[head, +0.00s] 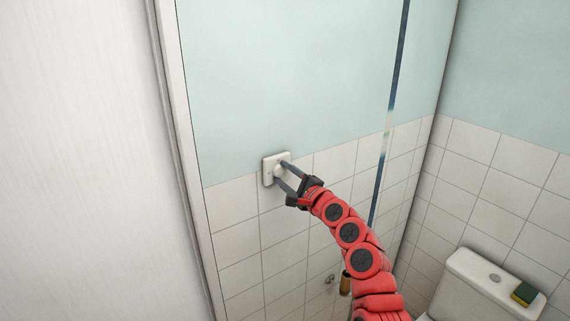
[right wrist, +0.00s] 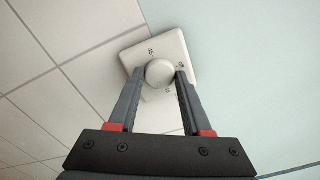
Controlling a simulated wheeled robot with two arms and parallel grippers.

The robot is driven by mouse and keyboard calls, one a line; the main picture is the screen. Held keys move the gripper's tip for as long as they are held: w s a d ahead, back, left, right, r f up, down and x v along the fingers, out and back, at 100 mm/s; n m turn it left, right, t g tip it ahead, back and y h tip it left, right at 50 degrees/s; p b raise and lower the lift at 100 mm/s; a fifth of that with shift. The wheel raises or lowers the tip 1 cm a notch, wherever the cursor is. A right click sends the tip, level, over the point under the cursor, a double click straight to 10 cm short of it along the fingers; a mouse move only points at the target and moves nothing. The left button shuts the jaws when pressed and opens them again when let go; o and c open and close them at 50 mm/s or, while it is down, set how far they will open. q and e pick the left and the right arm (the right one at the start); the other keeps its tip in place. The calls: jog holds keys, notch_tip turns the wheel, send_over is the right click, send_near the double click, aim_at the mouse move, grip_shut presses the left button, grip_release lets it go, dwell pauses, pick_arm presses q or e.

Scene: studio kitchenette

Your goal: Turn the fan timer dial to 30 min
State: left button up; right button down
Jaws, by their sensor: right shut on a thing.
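The fan timer dial (head: 281,171) is a round white knob on a square white wall plate (head: 268,164), set where the tiles meet the green wall. My right gripper (head: 279,174) reaches it from the lower right and is shut on the dial, one finger on each side. In the right wrist view the dial (right wrist: 159,73) sits between the fingertips of my right gripper (right wrist: 159,78), with the plate (right wrist: 175,47) behind it. My left gripper is not in view.
A white door or panel (head: 75,160) with a frame edge stands at the left. A toilet cistern (head: 480,285) with a green and yellow sponge (head: 524,294) on it stands at the lower right. A narrow dark vertical strip (head: 397,70) runs right of the plate.

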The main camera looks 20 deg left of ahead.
jog(key=m+p, duration=0.1)
jog(key=m, duration=0.1)
jog(key=m+p, duration=0.1)
jog(key=p, duration=0.1)
jog(key=shift+r+m, duration=0.2)
jog(key=shift+m, duration=0.2)
jog(key=shift+f+m+p, duration=0.15)
jog(key=shift+m+p, duration=0.5)
jog(key=shift+m, duration=0.25)
jog(key=m, duration=0.2)
jog(key=shift+m, duration=2.3)
jog(key=shift+c, duration=1.7)
grip_release()
jog(key=shift+f, duration=0.1)
